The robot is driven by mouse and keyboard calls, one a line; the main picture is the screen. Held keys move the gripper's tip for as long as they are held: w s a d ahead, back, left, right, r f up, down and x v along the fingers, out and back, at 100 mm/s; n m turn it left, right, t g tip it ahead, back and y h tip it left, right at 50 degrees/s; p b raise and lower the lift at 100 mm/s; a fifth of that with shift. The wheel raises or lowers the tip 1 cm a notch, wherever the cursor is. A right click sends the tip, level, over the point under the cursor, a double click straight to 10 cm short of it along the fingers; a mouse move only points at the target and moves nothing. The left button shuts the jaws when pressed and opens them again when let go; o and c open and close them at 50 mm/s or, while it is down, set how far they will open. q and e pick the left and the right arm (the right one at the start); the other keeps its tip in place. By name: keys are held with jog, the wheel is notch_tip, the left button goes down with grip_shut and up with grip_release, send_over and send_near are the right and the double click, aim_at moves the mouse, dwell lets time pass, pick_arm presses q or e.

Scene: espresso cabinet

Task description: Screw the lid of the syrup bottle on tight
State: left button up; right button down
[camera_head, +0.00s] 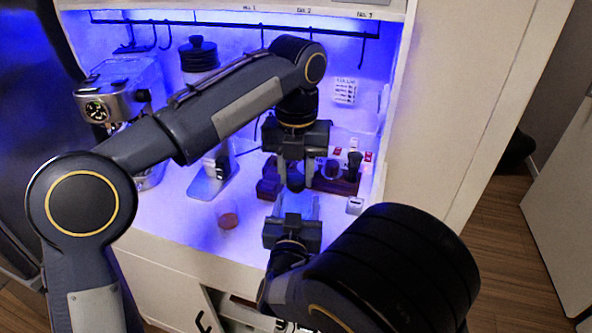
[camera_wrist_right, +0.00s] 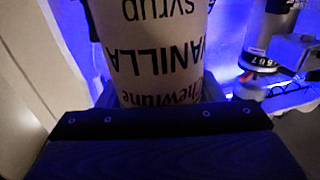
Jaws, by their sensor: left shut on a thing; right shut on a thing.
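The syrup bottle (camera_wrist_right: 160,55) fills the upper middle of the right wrist view, with its vanilla syrup label upside down there. In the head view only a small pale part of it shows between my grippers. My right gripper (camera_head: 294,212) is shut on the bottle from the front. My left gripper (camera_head: 295,172) points down from above and is shut on the dark lid (camera_head: 296,184) over the bottle. The fingers hide much of the lid, and I cannot tell how tightly it sits on the neck.
An espresso machine (camera_head: 118,88) stands at the left of the lit cabinet. A tamper (camera_head: 354,166) and other small items stand at the right. A rail with hooks (camera_head: 230,24) runs above.

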pick_arm(q)
jog(key=o, duration=1)
jog(key=shift+o, duration=0.2)
jog(key=shift+r, duration=3.75)
pick_arm(e)
jog(key=shift+c, duration=1.5)
grip_release()
pick_arm(q)
jog(key=shift+f+b, duration=0.6)
pick_arm(e)
jog(key=s, duration=0.7)
jog(key=shift+s+a, duration=0.4)
jog(key=shift+a, duration=0.05)
